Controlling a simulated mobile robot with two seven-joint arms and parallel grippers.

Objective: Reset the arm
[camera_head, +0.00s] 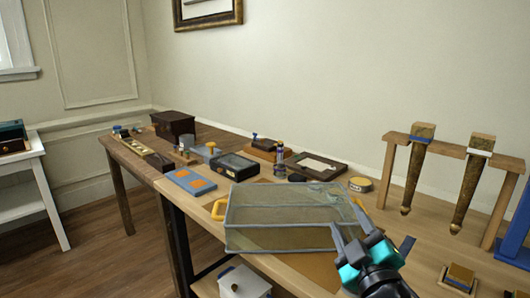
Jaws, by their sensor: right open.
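My right gripper (351,225) comes in from the lower right with its fingers spread. It is in front of the right end of a clear glass-like box (275,239) on the wooden table (445,235). I see nothing held between the fingers. I cannot tell whether they touch the box. My left arm and gripper are out of view.
A rack (450,145) with two hanging table legs stands at the right. A blue board (192,182), a dark wooden box (173,126) and several small tools lie farther left. A white side table (40,190) is at the far left. A white box (243,284) sits below the tabletop.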

